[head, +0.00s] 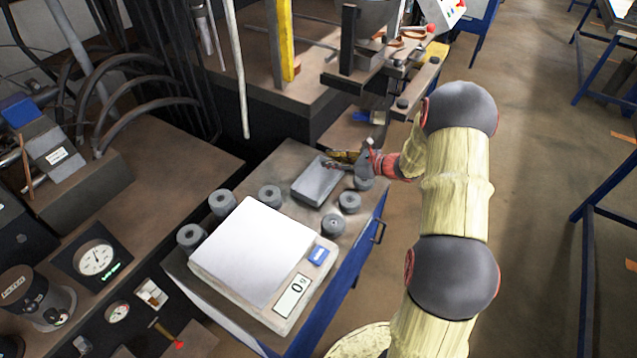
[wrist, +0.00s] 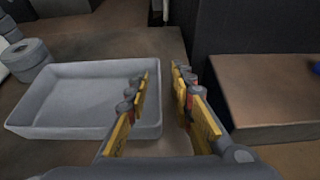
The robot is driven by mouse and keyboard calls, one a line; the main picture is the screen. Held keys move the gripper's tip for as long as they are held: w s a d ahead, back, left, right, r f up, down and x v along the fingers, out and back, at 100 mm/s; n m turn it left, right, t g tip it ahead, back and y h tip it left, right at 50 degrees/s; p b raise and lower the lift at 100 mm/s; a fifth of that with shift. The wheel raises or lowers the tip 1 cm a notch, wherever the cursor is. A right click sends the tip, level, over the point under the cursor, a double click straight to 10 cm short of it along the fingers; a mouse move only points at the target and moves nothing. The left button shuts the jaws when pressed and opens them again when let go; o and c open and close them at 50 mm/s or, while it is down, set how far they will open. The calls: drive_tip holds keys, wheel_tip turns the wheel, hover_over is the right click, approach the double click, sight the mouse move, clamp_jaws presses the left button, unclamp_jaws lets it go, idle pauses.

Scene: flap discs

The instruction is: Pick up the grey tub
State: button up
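The grey tub (head: 314,184) is a shallow, empty rectangular tray on the cabinet top, behind the scale in the head view. In the wrist view the tub (wrist: 75,92) fills the left side. My gripper (head: 346,160) is at the tub's far right end. In the wrist view my gripper (wrist: 160,82) is open, with a gap between its yellow and red fingers. The left finger appears over the tub's inside and the right finger outside it, with the right wall between them. I cannot tell whether either finger touches the wall.
Several grey flap discs (head: 222,203) stand around the tub and the scale. A white scale (head: 252,252) reading 0 takes up the front of the cabinet top (head: 290,158). A machine bench (head: 325,60) stands behind. Open floor (head: 540,130) lies to the right.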

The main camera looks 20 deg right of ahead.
drive_tip(key=shift+c, duration=1.2)
clamp_jaws()
